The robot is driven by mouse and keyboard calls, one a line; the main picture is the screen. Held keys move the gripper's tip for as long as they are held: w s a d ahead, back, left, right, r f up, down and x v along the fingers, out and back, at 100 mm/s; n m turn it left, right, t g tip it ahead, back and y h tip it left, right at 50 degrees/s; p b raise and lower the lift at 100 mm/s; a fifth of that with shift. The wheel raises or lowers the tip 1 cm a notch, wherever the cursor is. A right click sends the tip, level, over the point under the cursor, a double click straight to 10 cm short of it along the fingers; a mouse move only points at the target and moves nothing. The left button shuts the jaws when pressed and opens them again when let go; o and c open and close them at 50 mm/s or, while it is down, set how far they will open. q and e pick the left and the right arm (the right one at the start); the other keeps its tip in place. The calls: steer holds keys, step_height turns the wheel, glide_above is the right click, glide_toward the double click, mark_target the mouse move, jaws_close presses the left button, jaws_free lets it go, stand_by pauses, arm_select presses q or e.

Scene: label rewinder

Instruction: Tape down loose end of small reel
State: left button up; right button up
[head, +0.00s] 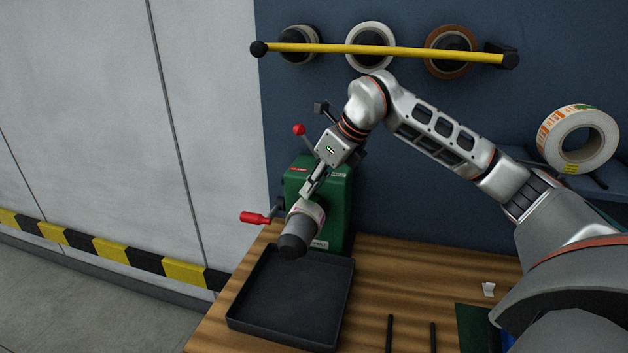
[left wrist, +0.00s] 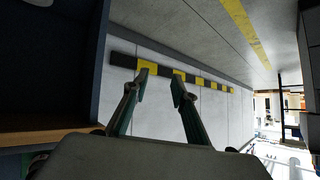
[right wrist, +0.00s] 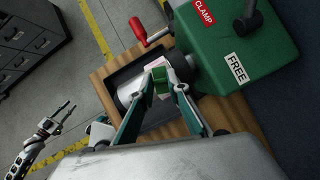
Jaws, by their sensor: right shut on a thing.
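The small reel (head: 308,212) is a pale roll with a dark round end, on the front of the green rewinder (head: 338,205). It also shows in the right wrist view, pale with a pinkish label (right wrist: 155,64). My right gripper (head: 308,193) reaches down to the reel from above. In the right wrist view its fingers are closed on a small green piece (right wrist: 161,83) right at the reel. Whether that piece touches the reel is unclear, and I cannot make out the loose end. My left gripper (left wrist: 161,84) is open and empty, facing the wall and floor, away from the bench.
A black tray (head: 290,298) lies below the reel on the wooden bench. A red-handled crank (head: 256,217) and a red-knobbed lever (head: 300,130) stick out from the rewinder. A white scrap (head: 488,289) lies at right. A large roll (head: 552,131) and a yellow bar (head: 400,51) are behind.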

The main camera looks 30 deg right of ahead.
mark_target(311, 197)
steer(key=shift+w+a+f+b, duration=0.1)
steer(key=shift+f+b, duration=0.35)
steer(key=shift+f, duration=0.5)
arm_select(q)
steer(key=shift+w+d+r+t+h, duration=0.3)
steer(key=shift+w+d+r, duration=0.25)
steer(key=shift+d, duration=0.2)
arm_select(e)
steer(key=shift+f, duration=0.25)
arm_select(q)
steer(key=shift+s+f, duration=0.15)
steer(key=shift+f, duration=0.15)
arm_select(e)
steer(key=shift+f, duration=0.1)
arm_select(q)
steer(key=shift+f, duration=0.1)
arm_select(e)
steer(key=shift+a+f, duration=0.1)
steer(key=shift+f, duration=0.3)
steer(key=shift+c, duration=0.6)
steer(key=o, duration=0.9)
steer(key=shift+c, duration=0.2)
steer(key=shift+r, duration=0.15)
